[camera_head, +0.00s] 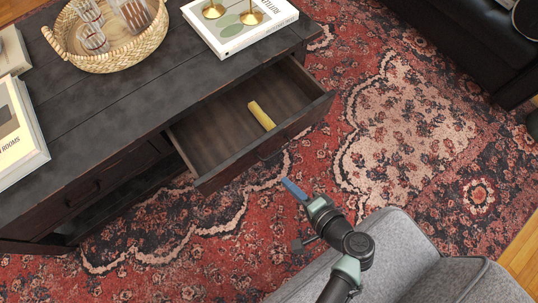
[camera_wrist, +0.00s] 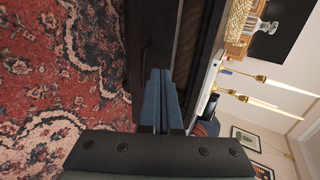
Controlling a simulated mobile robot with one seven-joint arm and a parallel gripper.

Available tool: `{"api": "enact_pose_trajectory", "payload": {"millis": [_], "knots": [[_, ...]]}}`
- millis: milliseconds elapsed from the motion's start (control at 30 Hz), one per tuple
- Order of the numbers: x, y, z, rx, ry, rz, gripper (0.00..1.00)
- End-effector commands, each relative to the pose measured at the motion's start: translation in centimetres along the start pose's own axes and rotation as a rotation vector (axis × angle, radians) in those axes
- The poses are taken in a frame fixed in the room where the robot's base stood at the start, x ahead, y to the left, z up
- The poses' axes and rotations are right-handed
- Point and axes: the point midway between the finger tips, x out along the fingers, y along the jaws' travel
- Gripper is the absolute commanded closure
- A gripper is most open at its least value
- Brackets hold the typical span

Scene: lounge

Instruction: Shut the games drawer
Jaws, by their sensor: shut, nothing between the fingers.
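The games drawer (camera_head: 262,147) stands pulled out of the dark wooden coffee table (camera_head: 150,80) in the head view. A yellow block-like object (camera_head: 261,115) lies inside it. My gripper (camera_head: 290,188) is shut and empty, with blue fingers, in front of the drawer's front panel near its handle. A small gap shows between the fingertips and the panel in the head view. In the wrist view, the shut fingers (camera_wrist: 160,95) point at the dark drawer front (camera_wrist: 138,50), which appears turned on its side. The fingers hide part of the panel there.
On the tabletop stand a woven basket (camera_head: 105,62) with glasses, and books (camera_head: 238,28) with brass candle holders. A second drawer (camera_head: 85,190) at the left is shut. A grey upholstered seat (camera_head: 410,255) is at the front right. Patterned rug (camera_head: 410,120) covers the floor.

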Motion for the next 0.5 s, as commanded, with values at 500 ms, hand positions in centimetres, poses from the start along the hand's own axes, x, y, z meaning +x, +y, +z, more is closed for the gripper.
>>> {"api": "enact_pose_trajectory", "payload": {"millis": [500], "knots": [[9.8, 0.2, -0.1, -0.005, -0.002, 0.000, 1.00]]}}
